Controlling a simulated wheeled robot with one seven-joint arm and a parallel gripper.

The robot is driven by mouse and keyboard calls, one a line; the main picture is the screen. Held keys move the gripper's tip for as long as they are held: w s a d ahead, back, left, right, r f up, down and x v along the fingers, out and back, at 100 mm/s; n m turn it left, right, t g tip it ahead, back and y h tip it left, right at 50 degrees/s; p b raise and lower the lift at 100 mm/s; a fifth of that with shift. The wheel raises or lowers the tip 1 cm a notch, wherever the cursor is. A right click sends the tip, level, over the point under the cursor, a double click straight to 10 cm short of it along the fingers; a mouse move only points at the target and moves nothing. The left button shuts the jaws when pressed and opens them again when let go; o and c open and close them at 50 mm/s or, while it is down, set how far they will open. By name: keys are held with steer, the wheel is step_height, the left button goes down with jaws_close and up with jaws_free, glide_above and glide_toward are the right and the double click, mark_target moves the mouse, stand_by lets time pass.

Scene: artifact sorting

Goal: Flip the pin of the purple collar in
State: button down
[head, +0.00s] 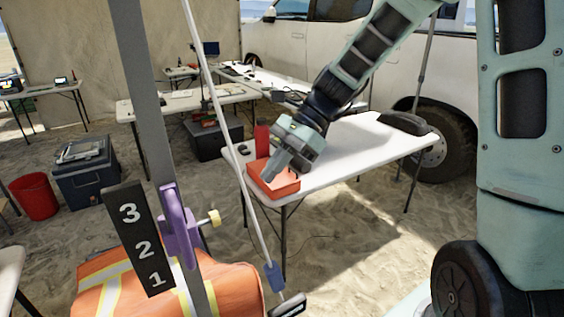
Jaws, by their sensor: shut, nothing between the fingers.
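The purple collar (178,228) sits around the grey upright post (150,130) at the left front. A pale yellow pin knob (210,219) sticks out from the collar's right side on a short shaft. A black plate (139,240) with white numbers 3, 2 and 1 is beside the collar on its left. My gripper (270,172) is shut and empty, well to the right of and beyond the collar, over the red tray on the white table. The tray's inside is partly hidden by the gripper.
The white table (345,150) bears the red tray (287,188) and a red bottle (262,138). A thin white pole (222,118) with a blue fitting (273,276) slants between the post and the table. An orange vest-like cloth (232,285) lies below the collar.

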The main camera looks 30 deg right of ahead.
steer(key=shift+v, duration=1.35)
steer(key=s+d+f+n+t+h, duration=0.4)
steer(key=s+f+n+h, duration=0.45)
steer(key=n, duration=0.95)
steer(key=s+a+f+n+g+b, duration=0.2)
steer(key=s+a+n+b, duration=0.1)
steer(key=s+a, duration=0.3)
steer(key=s+a+f+n+g+b, duration=0.2)
steer(key=s+a, duration=0.4)
steer(key=a, duration=0.5)
steer(key=f+n+b, duration=0.1)
steer(key=n+b, duration=0.1)
steer(key=shift+s+n, duration=0.25)
steer(key=shift+n, duration=0.15)
steer(key=shift+a, duration=0.1)
